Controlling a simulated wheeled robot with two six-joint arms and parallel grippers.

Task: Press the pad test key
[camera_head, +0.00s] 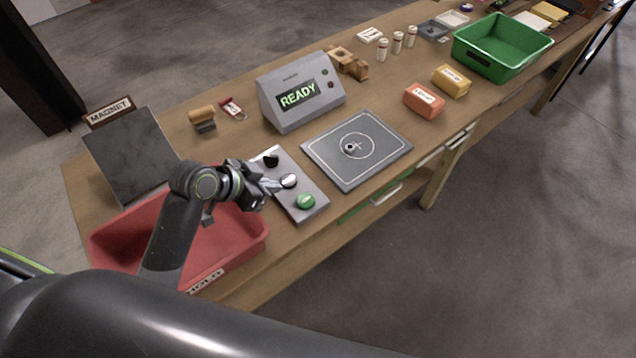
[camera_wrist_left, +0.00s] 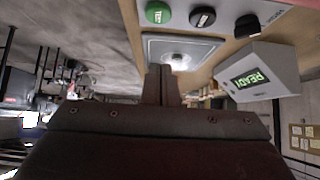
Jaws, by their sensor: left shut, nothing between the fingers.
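A grey key panel (camera_head: 290,190) lies on the bench with a black knob (camera_head: 271,160), a dark round key with a pale top (camera_head: 289,181) and a green key (camera_head: 306,201) in a row. In the left wrist view the green key (camera_wrist_left: 158,12) has lettering that looks like TEST, upside down, beside the dark middle key (camera_wrist_left: 203,16). My left gripper (camera_head: 277,187) is shut and empty, its tips by the middle key in the head view; contact cannot be told. The grey pad (camera_head: 385,155), with a white circle and a small round item, lies right of the panel. My right gripper is not in view.
A grey console (camera_head: 305,112) reading READY stands behind the panel. A red bin (camera_head: 250,235) sits below my left wrist, and a dark MAGNET board (camera_head: 130,150) is at left. Orange (camera_head: 424,101) and yellow (camera_head: 452,81) blocks and a green bin (camera_head: 500,65) lie farther right.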

